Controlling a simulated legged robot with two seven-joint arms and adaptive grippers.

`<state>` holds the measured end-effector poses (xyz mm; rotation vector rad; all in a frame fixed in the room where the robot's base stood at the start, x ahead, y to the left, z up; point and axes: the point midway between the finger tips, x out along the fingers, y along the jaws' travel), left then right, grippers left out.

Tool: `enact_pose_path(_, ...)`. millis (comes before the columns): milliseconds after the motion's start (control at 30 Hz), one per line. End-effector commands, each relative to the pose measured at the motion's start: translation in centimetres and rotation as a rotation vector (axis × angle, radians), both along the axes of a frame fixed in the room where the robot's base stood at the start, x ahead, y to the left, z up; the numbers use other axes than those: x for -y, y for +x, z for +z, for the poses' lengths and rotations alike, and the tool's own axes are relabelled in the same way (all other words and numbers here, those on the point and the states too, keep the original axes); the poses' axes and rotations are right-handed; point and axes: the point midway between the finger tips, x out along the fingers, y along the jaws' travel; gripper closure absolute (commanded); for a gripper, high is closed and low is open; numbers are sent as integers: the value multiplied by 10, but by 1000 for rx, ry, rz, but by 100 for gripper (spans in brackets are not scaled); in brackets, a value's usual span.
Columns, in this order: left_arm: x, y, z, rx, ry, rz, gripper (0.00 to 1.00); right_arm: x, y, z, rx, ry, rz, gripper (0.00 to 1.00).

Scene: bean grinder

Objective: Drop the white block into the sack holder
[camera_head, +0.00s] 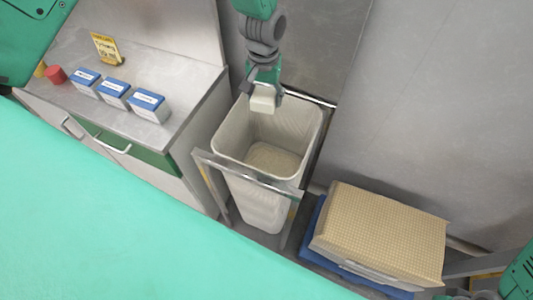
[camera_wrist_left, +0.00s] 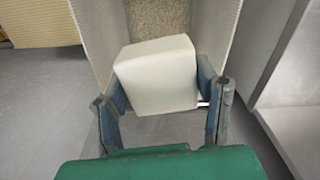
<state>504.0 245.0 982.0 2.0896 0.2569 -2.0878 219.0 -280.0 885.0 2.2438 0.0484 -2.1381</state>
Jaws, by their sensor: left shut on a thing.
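The white block (camera_head: 263,98) is held in my left gripper (camera_head: 264,88), above the back part of the sack holder's opening in the head view. In the left wrist view the white block (camera_wrist_left: 157,75) sits between the two fingers of my left gripper (camera_wrist_left: 163,90). The sack holder (camera_head: 226,165) is a metal frame with a pale, open-topped sack (camera_head: 262,205) inside it. The sack's floor shows through the opening and looks grainy. My right gripper cannot be made out; only part of my right arm shows at the lower right corner of the head view.
A counter (camera_head: 185,115) on the left bears several blue-and-white boxes (camera_head: 114,93), a red object (camera_head: 56,75) and a yellow sign (camera_head: 106,49). A tan patterned box (camera_head: 380,230) on a blue base stands right of the sack holder. A grey wall lies behind.

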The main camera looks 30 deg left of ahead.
Motion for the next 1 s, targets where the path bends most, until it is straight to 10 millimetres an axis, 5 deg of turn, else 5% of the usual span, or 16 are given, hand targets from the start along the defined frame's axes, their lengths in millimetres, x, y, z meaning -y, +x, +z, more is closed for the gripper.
enact_pose_path(400, 0, 3, -51, -4, 0, 0, 79, 0, 0, -43, 0, 0, 0, 100)
enact_pose_path(767, 0, 3, -54, -2, 0, 0, 79, 0, 0, -46, 0, 0, 0, 100)
enact_pose_path(800, 0, 3, -55, -2, 0, 0, 35, 0, 0, -46, 0, 0, 0, 100)
enact_pose_path(833, 0, 3, -55, -3, 0, 0, 24, 0, 0, -46, 0, 0, 0, 100)
enact_pose_path(1000, 0, 3, -55, -3, 0, 0, 21, 0, 0, -46, 0, 0, 0, 100)
